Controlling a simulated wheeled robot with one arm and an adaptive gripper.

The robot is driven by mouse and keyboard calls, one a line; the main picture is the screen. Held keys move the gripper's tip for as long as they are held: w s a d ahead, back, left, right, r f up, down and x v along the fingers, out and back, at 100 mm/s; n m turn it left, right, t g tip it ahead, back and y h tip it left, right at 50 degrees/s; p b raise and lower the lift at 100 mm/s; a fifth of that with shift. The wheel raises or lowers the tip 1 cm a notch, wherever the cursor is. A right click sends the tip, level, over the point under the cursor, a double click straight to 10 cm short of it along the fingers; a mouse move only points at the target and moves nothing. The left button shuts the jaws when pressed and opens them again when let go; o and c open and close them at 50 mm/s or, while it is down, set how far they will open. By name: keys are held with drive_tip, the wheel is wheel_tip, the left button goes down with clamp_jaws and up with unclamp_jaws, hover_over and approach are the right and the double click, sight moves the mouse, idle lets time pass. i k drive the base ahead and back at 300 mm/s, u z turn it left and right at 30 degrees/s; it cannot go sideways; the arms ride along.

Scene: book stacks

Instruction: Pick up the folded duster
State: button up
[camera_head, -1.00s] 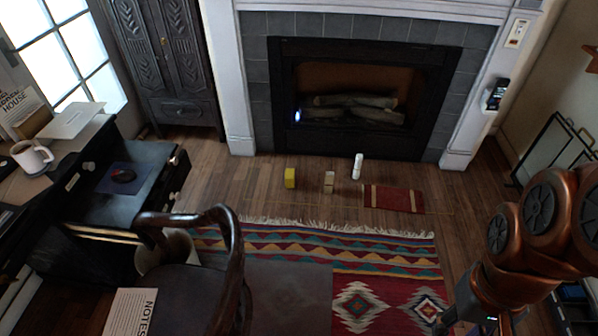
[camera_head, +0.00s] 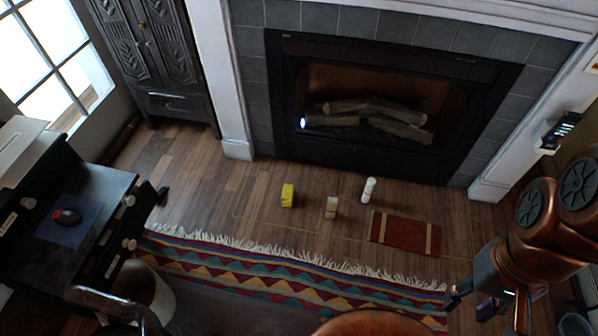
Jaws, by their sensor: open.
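A small yellow folded-looking thing (camera_head: 287,195), possibly the duster, is on the wooden floor in front of the fireplace. A flat dark red cloth or mat with tan bands (camera_head: 405,233) lies on the floor to its right; I cannot tell for certain which of the two is the folded duster. My gripper (camera_head: 470,303) is at the lower right, open, pointing down and apart from both. It appears nearer the red cloth than the yellow thing. Its fingers are dark and partly hard to make out.
A fringed patterned rug (camera_head: 270,268) lies in front. The fireplace (camera_head: 390,105) is behind. A dark desk (camera_head: 90,225), a pale bin (camera_head: 150,290) and a chair are left.

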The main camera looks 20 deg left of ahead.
sight(287, 198)
drive_tip(key=i, duration=2.25)
drive_tip(key=u, duration=3.85)
